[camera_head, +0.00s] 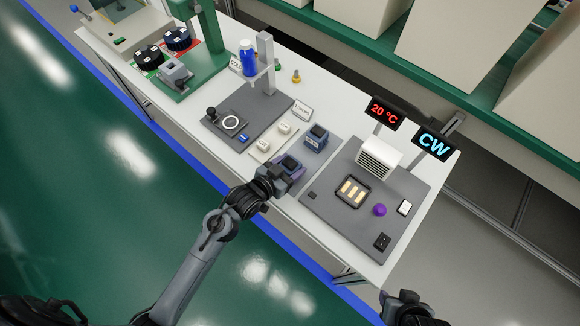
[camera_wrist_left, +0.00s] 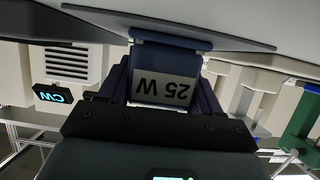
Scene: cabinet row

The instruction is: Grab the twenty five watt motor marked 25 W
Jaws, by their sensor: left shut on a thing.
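The motor marked 25 W (camera_wrist_left: 165,86) is a dark blue block with a grey label, which reads upside down in the left wrist view. In the head view the motor (camera_head: 288,163) sits at the front of the grey pad on the table. My left gripper (camera_head: 281,177) is shut on it from the front; the fingers (camera_wrist_left: 162,95) lie on both sides of it in the left wrist view. A second dark blue block (camera_head: 316,137) stands behind it on the same pad; its marking is too small to read. My right gripper (camera_head: 405,303) is at the bottom right, away from the table.
To the right is a grey panel (camera_head: 335,205) with a white vented box (camera_head: 378,158), a purple knob (camera_head: 379,210) and signs reading 20 °C (camera_head: 384,113) and CW (camera_head: 434,145). To the left are white blocks (camera_head: 284,128) and a stand with a blue bottle (camera_head: 248,62).

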